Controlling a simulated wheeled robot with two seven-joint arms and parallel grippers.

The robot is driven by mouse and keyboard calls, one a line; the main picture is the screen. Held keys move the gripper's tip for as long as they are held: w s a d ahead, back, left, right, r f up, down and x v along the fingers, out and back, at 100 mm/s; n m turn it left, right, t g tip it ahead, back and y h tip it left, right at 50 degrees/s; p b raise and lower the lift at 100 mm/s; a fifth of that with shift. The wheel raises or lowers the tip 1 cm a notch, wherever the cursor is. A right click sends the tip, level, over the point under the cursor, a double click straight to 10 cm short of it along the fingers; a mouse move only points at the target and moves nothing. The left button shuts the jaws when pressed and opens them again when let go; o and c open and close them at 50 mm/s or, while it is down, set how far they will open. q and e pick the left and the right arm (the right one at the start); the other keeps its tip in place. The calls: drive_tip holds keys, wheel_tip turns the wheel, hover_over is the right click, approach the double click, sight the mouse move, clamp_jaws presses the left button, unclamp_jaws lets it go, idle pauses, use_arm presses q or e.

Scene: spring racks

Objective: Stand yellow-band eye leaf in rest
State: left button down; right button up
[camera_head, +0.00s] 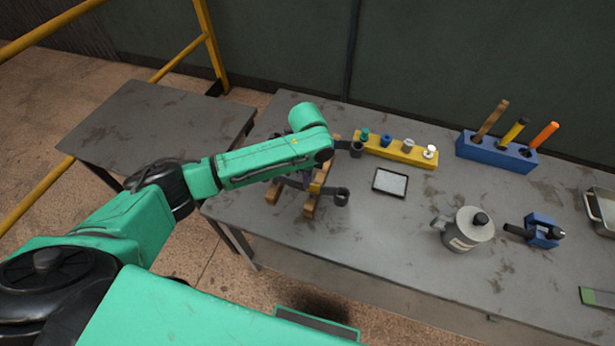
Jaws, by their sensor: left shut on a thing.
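My left gripper (312,182) is over the left part of the main table, partly hidden by my own green forearm. It is shut on the yellow-band eye leaf (319,178), a dark piece with a yellow patch showing beside the gripper. A dark round eye (342,197) shows at the near right, and another dark round end (356,150) shows near the wrist; I cannot tell whether both belong to the same leaf. Wooden blocks (310,207), which look like the rest, lie below the gripper. Whether the leaf touches them is hidden. My right gripper is not in view.
A yellow rack (398,153) with several small coloured parts stands behind. A dark-framed pad (390,183), a blue block with upright handles (495,153), a grey can (467,230), a blue holder (541,232) and a metal tray (602,207) are rightward. The front middle of the table is clear.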

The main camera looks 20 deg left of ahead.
use_arm(q)
drive_tip(key=shift+f, duration=0.4)
idle(0.5)
drive_tip(key=c, duration=0.9)
unclamp_jaws()
drive_tip(key=shift+o, duration=0.6)
drive_tip(key=shift+s+f, duration=0.1)
drive_tip(key=o, duration=0.7)
